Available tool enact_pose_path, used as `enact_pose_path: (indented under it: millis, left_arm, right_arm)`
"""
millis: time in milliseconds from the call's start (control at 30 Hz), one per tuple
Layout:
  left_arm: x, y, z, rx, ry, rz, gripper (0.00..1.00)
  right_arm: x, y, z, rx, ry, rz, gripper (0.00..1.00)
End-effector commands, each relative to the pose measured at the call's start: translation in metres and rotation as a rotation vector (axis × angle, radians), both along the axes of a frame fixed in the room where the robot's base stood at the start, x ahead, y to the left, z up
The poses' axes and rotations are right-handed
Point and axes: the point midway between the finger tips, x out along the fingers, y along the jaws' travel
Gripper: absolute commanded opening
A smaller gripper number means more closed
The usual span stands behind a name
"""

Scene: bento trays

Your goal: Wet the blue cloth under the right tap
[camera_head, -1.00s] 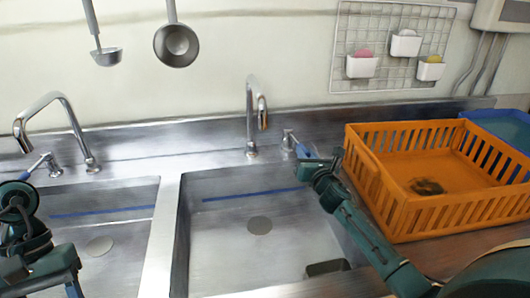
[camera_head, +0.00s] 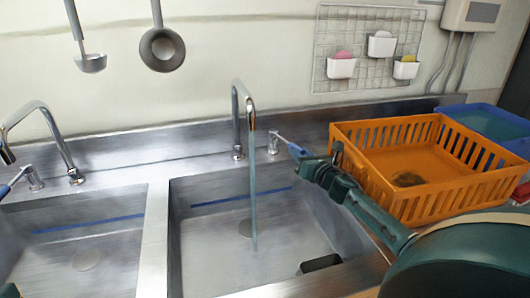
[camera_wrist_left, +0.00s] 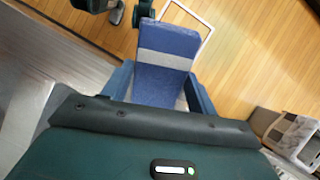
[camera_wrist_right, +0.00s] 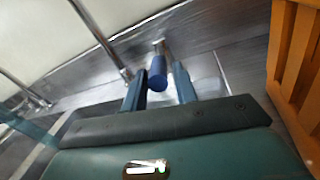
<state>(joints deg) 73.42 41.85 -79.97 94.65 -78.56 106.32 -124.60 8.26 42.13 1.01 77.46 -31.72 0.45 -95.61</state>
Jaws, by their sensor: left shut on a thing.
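The right tap (camera_head: 240,125) stands behind the right sink, and a stream of water (camera_head: 254,200) runs from its spout into the basin. My right gripper (camera_head: 325,165) is at its blue-handled lever (camera_head: 292,148). In the right wrist view the blue handle (camera_wrist_right: 157,72) lies between the two fingers of my right gripper (camera_wrist_right: 158,88), with gaps beside it. In the left wrist view my left gripper (camera_wrist_left: 158,85) is shut on the blue cloth (camera_wrist_left: 165,50), which has a grey band. The cloth appears over the wooden floor, away from the water, and is outside the head view.
An orange crate (camera_head: 430,192) stands close to the right of my right gripper, with a blue bin (camera_head: 490,122) behind it. The left sink and left tap (camera_head: 60,150) are to the left. The right basin (camera_head: 205,255) is open around the stream.

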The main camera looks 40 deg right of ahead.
Motion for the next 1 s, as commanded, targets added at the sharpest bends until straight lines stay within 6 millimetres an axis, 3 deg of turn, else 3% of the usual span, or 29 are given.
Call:
enact_pose_path:
  millis: [133,533,1000]
  left_arm:
    - [0.0,0.0,0.0,0.0,0.0,0.0,0.36]
    - [0.0,0.0,0.0,0.0,0.0,0.0,0.36]
    - [0.0,0.0,-0.005,0.0,0.0,0.0,0.36]
  right_arm:
    - [0.0,0.0,0.002,0.0,-0.003,0.0,0.41]
    - [-0.008,0.001,0.002,-0.001,-0.003,0.0,0.41]
    - [-0.086,0.014,0.0,0.0,0.0,0.001,0.41]
